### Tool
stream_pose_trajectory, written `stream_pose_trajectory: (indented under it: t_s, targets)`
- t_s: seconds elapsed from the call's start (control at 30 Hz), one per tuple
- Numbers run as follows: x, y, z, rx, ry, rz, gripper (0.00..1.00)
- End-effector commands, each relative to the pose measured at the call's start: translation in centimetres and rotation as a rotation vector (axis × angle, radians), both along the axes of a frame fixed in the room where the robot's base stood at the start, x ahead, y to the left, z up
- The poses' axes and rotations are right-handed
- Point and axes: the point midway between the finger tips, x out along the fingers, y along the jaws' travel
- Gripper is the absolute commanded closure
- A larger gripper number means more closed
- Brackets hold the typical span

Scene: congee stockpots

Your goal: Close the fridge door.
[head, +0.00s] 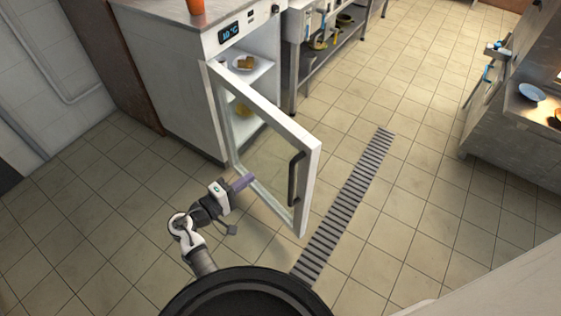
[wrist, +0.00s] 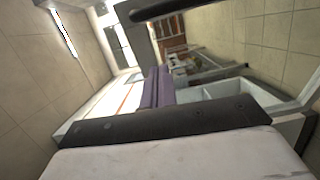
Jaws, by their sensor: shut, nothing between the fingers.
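The fridge (head: 165,75) stands at the upper left, a white cabinet with a blue temperature display. Its door (head: 311,175), a white frame with a glass pane, stands wide open and swings out toward me from the left edge of the opening. A dark upright handle (head: 296,178) is near the door's free edge. My gripper (head: 246,181) is shut and empty, its purple fingers low by the door's lower frame, left of the handle. I cannot tell whether they touch the door. The fingers (wrist: 158,86) also show closed together in the wrist view.
A plate with food (head: 243,65) sits on a shelf inside the fridge. An orange cup (head: 196,6) stands on top. A metal shelf unit (head: 325,50) is right of the fridge. A floor drain grate (head: 345,205) runs past the door. Tiled floor is clear at left and right.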

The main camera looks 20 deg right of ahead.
Motion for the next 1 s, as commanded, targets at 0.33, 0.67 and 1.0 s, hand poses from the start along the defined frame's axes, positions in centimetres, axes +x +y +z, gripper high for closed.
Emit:
stream_pose_trajectory:
  t_s: [0.33, 0.67, 1.0]
  targets:
    - [-0.5, -3.3, -0.2, -0.039, 0.024, -0.06, 1.0]
    - [2.3, -9.7, 0.0, -0.037, 0.022, -0.059, 1.0]
    - [4.0, -13.7, -0.2, -0.037, 0.023, -0.055, 1.0]
